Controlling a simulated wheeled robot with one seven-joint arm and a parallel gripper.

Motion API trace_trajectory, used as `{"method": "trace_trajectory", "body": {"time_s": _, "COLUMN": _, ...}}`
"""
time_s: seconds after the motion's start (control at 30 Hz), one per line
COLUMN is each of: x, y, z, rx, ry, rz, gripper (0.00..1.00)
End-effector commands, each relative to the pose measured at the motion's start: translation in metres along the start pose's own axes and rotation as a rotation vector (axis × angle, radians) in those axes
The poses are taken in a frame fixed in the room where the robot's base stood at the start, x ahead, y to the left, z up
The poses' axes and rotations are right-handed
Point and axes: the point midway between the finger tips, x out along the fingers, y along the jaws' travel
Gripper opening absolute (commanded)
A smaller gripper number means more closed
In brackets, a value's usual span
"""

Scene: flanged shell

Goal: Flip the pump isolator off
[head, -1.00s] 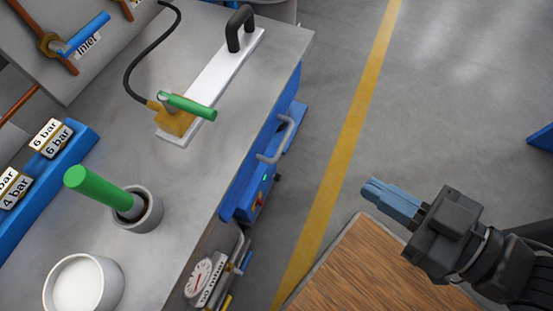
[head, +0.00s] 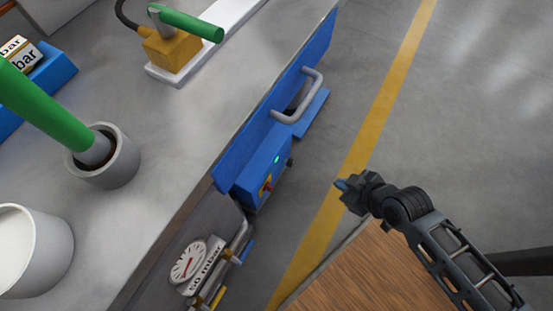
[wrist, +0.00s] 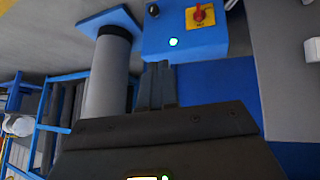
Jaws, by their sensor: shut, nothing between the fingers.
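The pump isolator is a red rotary knob on a yellow plate (head: 266,187), on the front of a blue box (head: 262,168) below the bench. A green lamp (head: 277,159) glows on the same box. In the wrist view, the red knob (wrist: 199,14) is at the top, right of centre, with the lit lamp (wrist: 173,42) lower left of it. My gripper (head: 342,184) is shut and empty, to the right of the box in the head view and apart from it. In the wrist view, its closed fingers (wrist: 157,72) point up toward the box's lower edge.
A grey drawer handle (head: 300,98) juts from the blue bench front above the box. A round gauge (head: 188,262) and pipes are at lower left. A grey cylinder (wrist: 108,75) stands beside the fingers. A wooden surface (head: 345,275) is at the bottom; the striped floor is clear.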

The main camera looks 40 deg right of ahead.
Motion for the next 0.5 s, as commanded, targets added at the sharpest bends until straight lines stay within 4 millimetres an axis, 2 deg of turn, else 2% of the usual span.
{"method": "trace_trajectory", "body": {"time_s": 0.03, "x": 0.042, "y": 0.003, "z": 0.011, "rx": 0.0, "ry": -0.041, "rz": -0.024, "gripper": 0.0}}
{"method": "trace_trajectory", "body": {"time_s": 0.2, "x": 0.127, "y": 0.011, "z": 0.023, "rx": -0.011, "ry": -0.171, "rz": -0.159, "gripper": 0.0}}
{"method": "trace_trajectory", "body": {"time_s": 0.4, "x": 0.204, "y": 0.017, "z": 0.011, "rx": -0.027, "ry": -0.243, "rz": -0.386, "gripper": 0.0}}
{"method": "trace_trajectory", "body": {"time_s": 0.5, "x": 0.227, "y": 0.019, "z": -0.005, "rx": -0.043, "ry": -0.243, "rz": -0.505, "gripper": 0.0}}
